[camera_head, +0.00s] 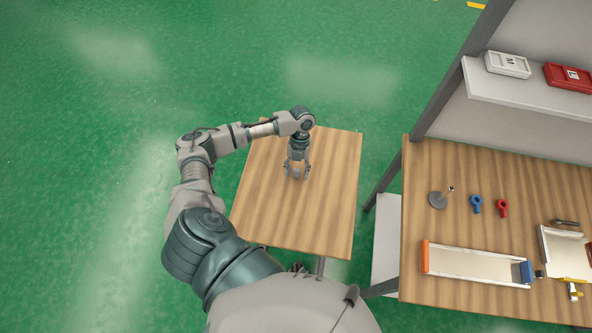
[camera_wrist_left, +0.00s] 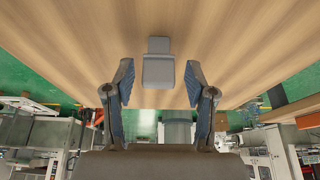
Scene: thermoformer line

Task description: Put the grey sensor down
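The grey sensor (camera_wrist_left: 158,70) shows in the left wrist view as a small grey block with a narrower top part, against the wooden top of the small table (camera_head: 335,195). My left gripper (camera_head: 297,172) points down over the middle of that table. In the wrist view its two blue-grey fingers (camera_wrist_left: 159,78) stand apart on either side of the sensor, with a visible gap on each side. The gripper is open. In the head view the sensor is too small and hidden by the fingers to make out clearly. My right gripper is not in view.
At the right, a workbench (camera_head: 425,180) carries a grey round-based post (camera_head: 438,200), a blue part (camera_head: 475,204), a red part (camera_head: 502,208) and a long tray (camera_head: 470,264). A shelf above holds a white box (camera_head: 507,64) and red box (camera_head: 570,77). The small table is otherwise clear.

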